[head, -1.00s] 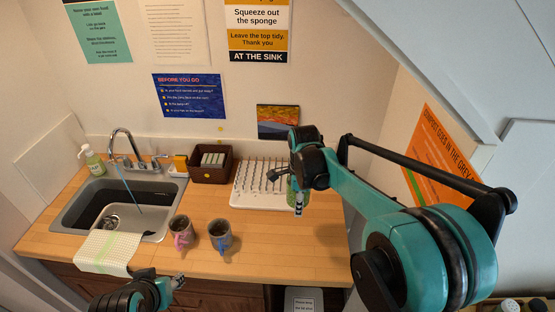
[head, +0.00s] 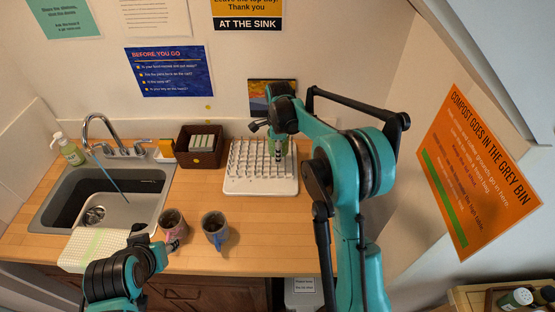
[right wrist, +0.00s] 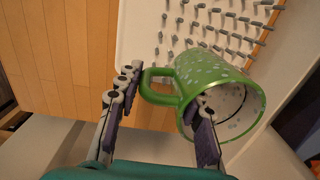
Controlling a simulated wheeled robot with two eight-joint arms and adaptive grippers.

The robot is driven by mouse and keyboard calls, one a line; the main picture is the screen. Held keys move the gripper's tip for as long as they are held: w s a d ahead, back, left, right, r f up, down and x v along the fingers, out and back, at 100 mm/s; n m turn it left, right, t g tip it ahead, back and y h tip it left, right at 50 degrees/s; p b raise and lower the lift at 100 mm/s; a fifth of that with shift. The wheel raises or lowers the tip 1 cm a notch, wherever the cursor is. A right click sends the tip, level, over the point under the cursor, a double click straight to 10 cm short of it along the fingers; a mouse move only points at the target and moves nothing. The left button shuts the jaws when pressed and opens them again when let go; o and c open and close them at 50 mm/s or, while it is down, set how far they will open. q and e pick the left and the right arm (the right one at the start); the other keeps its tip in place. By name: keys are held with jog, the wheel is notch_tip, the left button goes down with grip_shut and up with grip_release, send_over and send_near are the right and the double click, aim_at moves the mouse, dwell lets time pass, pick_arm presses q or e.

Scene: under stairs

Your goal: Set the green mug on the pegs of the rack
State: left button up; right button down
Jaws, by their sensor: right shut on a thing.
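The green mug (right wrist: 205,72) with pale spots is held in my right gripper (right wrist: 162,108), seen in the right wrist view. It is tipped on its side, mouth toward the lower right, handle toward the left finger; the right finger reaches in at the mouth. In the head view my right gripper (head: 279,150) is over the back right of the white peg rack (head: 240,186); the mug is mostly hidden there. Rack pegs also show beyond the mug in the right wrist view (right wrist: 180,25). Whether the mug touches pegs is unclear. My left gripper (head: 172,246) is by the pink-handled mug; its jaws are unclear.
A pink-handled mug (head: 172,222) and a blue-handled mug (head: 215,226) stand on the wooden counter (head: 255,250). A brown caddy (head: 189,157) stands left of the rack. The sink (head: 75,200), with a cloth (head: 92,250) at its front, is at the left.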

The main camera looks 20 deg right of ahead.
jog(key=shift+w+f, duration=0.35)
jog(key=shift+w, duration=0.05)
jog(key=shift+f+b, duration=0.3)
jog(key=shift+f, duration=1.55)
jog(key=shift+f, duration=0.2)
jog(key=c, duration=1)
grip_release()
jog(key=shift+r, duration=0.15)
